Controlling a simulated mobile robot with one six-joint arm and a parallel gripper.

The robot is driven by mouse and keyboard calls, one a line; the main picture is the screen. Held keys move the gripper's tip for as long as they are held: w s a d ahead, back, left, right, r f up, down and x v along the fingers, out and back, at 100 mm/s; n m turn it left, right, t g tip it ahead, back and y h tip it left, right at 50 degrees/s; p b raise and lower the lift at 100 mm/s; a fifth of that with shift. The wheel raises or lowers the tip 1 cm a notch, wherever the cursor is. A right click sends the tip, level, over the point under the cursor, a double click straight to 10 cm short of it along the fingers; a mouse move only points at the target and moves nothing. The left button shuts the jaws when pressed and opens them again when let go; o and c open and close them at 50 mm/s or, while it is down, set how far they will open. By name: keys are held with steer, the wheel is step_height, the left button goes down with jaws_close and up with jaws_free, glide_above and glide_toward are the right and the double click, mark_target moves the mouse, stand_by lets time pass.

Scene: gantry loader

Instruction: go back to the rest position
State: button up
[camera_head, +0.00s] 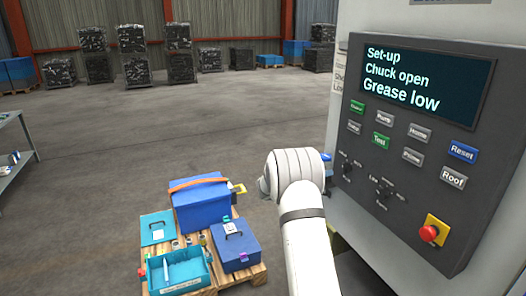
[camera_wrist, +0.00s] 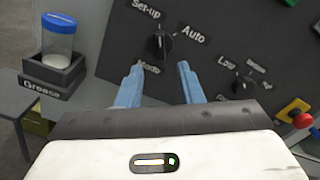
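In the wrist view my gripper (camera_wrist: 160,69) is open and empty. Its two pale blue fingers are apart and point at a grey control panel (camera_wrist: 108,62). A black mode knob (camera_wrist: 158,45), between the labels Set-up and Auto, shows just beyond and between the fingertips. I cannot tell whether the fingers touch it. In the head view my white arm reaches forward beside the panel (camera_head: 408,150), and my gripper is hidden. The panel's screen (camera_head: 424,80) reads Set-up, Chuck open, Grease low.
A red emergency stop (camera_head: 429,233) sits low on the panel. A grease jar (camera_wrist: 57,38) with a blue lid stands in a holder left of the fingers. A pallet (camera_head: 254,273) with blue boxes lies left of my arm. The floor (camera_head: 200,120) beyond is clear.

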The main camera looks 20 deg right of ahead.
steer(key=s+a+r+m+g+y, duration=0.1)
steer(key=s+a+r+m+y, duration=0.25)
steer(key=s+a+m, duration=0.4)
steer(key=s+a+r+m+g+y, duration=0.1)
steer(key=s+a+r+m+y, duration=0.3)
steer(key=s, duration=0.7)
steer(key=s+a+f+m+t+y, duration=0.1)
steer(key=s+a+m+y, duration=0.4)
steer(key=s+a, duration=0.5)
steer(key=s+a+f+m+t+y, duration=0.1)
steer(key=s+a+m+t+y, duration=0.1)
steer(key=s+a+m+y, duration=0.3)
steer(key=s+a+m, duration=0.3)
steer(key=s+a, duration=0.1)
steer(key=a, duration=0.2)
steer(key=shift+s+f+t, duration=0.3)
steer(key=shift+s+t, duration=0.05)
steer(key=shift+t, duration=0.05)
